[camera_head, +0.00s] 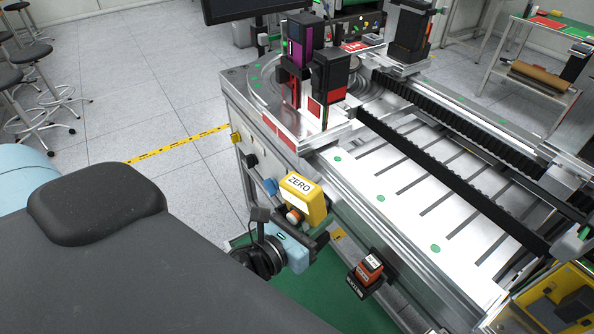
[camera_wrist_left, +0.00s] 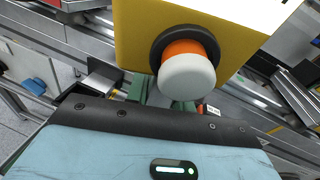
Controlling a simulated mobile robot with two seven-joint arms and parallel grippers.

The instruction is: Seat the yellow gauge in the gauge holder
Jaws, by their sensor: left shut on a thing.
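The yellow gauge (camera_head: 312,207) is a box with a white face reading ZERO, and it is tilted in the head view. In the left wrist view the yellow gauge (camera_wrist_left: 135,35) fills the top middle, with an orange and white knob (camera_wrist_left: 188,72) facing the camera. My left gripper (camera_head: 294,218) is shut on the gauge on its knob side and holds it beside the machine's front edge. Its fingertips are mostly hidden. I cannot pick out the gauge holder for certain. My right gripper is not in view.
An orange block (camera_head: 370,263) sits in a black bracket (camera_head: 357,285) on the machine's front, right of my left gripper. Blue (camera_head: 270,186) and black (camera_head: 251,161) fittings line the front edge further left. The slotted metal bed (camera_head: 410,190) is largely clear.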

